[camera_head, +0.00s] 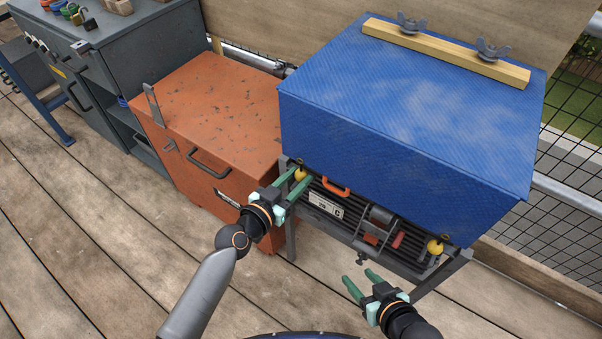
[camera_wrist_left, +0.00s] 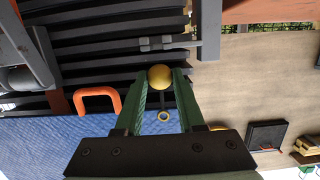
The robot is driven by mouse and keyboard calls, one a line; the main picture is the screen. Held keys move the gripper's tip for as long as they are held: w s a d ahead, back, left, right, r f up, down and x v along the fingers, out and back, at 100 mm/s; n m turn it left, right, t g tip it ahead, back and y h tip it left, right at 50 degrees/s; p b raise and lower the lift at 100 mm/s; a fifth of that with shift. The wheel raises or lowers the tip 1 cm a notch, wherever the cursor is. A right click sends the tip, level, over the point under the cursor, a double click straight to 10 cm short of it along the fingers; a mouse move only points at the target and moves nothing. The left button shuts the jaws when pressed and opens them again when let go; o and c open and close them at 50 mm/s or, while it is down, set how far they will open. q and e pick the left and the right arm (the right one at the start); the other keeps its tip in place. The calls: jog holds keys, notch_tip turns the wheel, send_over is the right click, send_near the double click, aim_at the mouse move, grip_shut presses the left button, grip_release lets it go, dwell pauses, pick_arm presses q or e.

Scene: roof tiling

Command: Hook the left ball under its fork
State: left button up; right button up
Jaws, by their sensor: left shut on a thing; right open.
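The left ball (camera_head: 299,174) is yellow and sits below the left front corner of the blue cover (camera_head: 400,110). My left gripper (camera_head: 300,177) is shut on this ball, with a green finger on each side. The ball (camera_wrist_left: 160,77) shows between the fingertips in the left wrist view. A grey metal bracket with thin prongs (camera_wrist_left: 166,43), perhaps the fork, lies just beyond the ball there; whether they touch is unclear. My right gripper (camera_head: 362,283) is open and empty, below the frame.
A second yellow ball (camera_head: 434,246) is at the cover's right front. An orange handle (camera_head: 336,187) is close to my left gripper. An orange chest (camera_head: 215,125) stands to the left. A wooden batten (camera_head: 445,53) with wing nuts lies on the cover.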

pick_arm(q)
jog(key=shift+s+a+f, duration=0.15)
jog(key=shift+s+a, duration=0.5)
jog(key=shift+s, duration=0.3)
jog(key=shift+s+a+f, duration=0.15)
jog(key=shift+s+a, duration=0.45)
jog(key=shift+s, duration=0.3)
pick_arm(e)
jog(key=shift+f, duration=0.1)
pick_arm(q)
jog(key=shift+f, duration=0.1)
notch_tip(320, 180, down, 8)
jog(key=b, duration=0.6)
jog(key=shift+r+b, duration=0.25)
jog(key=shift+b, duration=0.15)
pick_arm(e)
jog(key=shift+w+d+r+n+t+y, duration=0.15)
jog(key=shift+w+r+n+t+y, duration=0.1)
jog(key=shift+w+r+t, duration=1.15)
jog(key=shift+w+d+r+n+t+y, duration=0.25)
jog(key=shift+w+r+t, duration=0.6)
jog(key=shift+r, duration=1)
jog(key=shift+w+d+r+n+t+y, duration=0.1)
jog(key=shift+w+r+n+t, duration=0.2)
jog(key=shift+w+r+t, duration=0.95)
pick_arm(q)
jog(key=shift+s, duration=0.15)
pick_arm(e)
jog(key=shift+w+r, duration=0.15)
jog(key=shift+r, duration=0.35)
